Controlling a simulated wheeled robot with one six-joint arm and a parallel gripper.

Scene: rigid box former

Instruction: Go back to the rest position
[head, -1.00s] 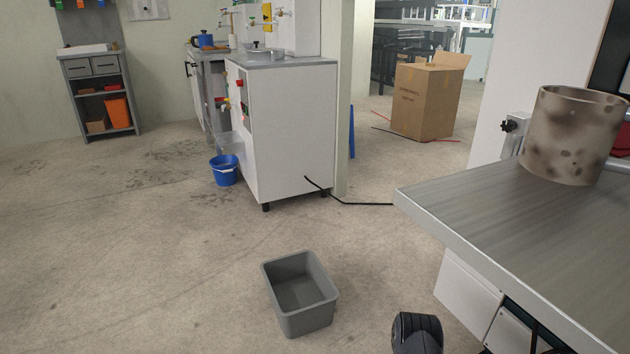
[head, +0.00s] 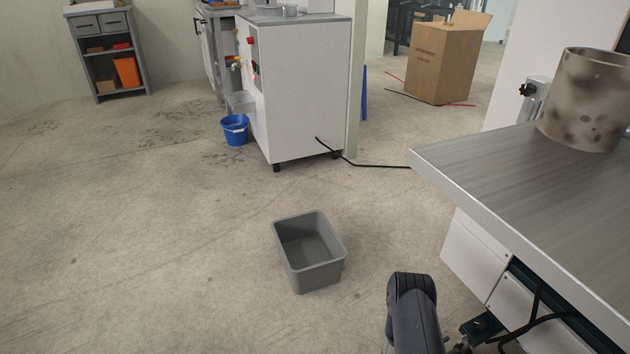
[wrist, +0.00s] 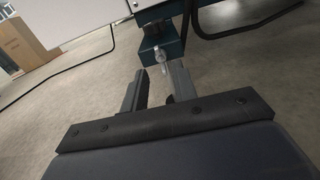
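My gripper (wrist: 157,92) shows in the wrist view with its two dark fingers apart and nothing between them. Beyond the fingertips is a dark green metal part (wrist: 162,48) with a small light fitting, under the workbench; I cannot tell how far it is from the fingers. In the head view a dark link of my arm rises at the bottom, left of the workbench; the fingers are not visible there.
A grey open bin (head: 310,275) stands on the floor, empty. The metal-topped workbench (head: 500,170) on the right bears a stained cylinder (head: 590,105). A white cabinet (head: 305,95), blue bucket (head: 235,130) and cardboard box (head: 440,65) stand farther back. Floor at left is clear.

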